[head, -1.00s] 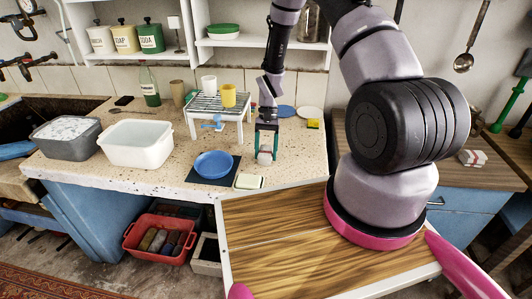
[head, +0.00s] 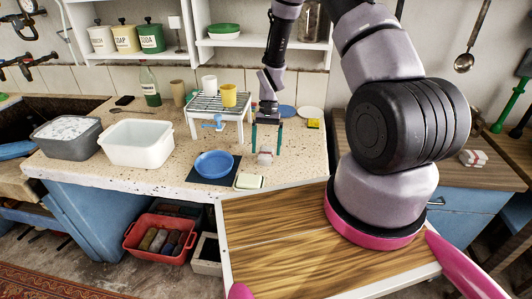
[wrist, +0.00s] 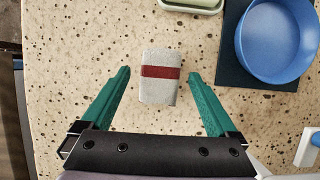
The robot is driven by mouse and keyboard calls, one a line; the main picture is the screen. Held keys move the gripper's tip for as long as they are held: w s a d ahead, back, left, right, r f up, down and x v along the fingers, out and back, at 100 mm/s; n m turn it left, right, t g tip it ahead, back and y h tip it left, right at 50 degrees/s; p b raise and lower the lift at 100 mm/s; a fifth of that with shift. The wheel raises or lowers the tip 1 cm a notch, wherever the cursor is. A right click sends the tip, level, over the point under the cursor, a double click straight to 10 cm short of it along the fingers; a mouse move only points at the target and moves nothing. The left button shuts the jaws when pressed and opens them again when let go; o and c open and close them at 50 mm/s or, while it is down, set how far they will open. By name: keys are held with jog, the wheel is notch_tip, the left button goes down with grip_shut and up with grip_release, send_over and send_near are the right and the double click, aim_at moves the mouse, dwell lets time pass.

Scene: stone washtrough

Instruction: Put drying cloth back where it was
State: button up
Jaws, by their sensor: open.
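The drying cloth, a small folded white bundle with a dark red band, lies on the speckled stone counter in the head view (head: 265,158) and in the wrist view (wrist: 160,77). My gripper (head: 266,151) is open, its teal fingers pointing down just above the cloth. In the wrist view the two fingertips (wrist: 160,74) stand one on each side of the cloth, with a clear gap on both sides. Nothing is held.
A blue bowl (head: 213,164) on a dark mat (head: 232,175) and a pale soap dish (head: 249,182) are close by. A wire rack (head: 218,103) with cups stands behind left. A yellow sponge (head: 313,123) lies behind right. Striped folded cloths (head: 473,157) lie on the right-hand wooden counter.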

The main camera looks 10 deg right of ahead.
jog(key=v, duration=1)
jog(key=s+d+r+t, duration=0.1)
jog(key=s+r+t, duration=0.15)
jog(key=r, duration=0.95)
jog(key=s+d+r+t, duration=0.1)
jog(key=s+r+t, duration=0.15)
jog(key=r, duration=0.95)
jog(key=s+d+r+t, duration=0.2)
jog(key=s+r+t, duration=0.4)
jog(key=s+r, duration=0.7)
jog(key=shift+s+r, duration=0.35)
jog(key=shift+s, duration=1.8)
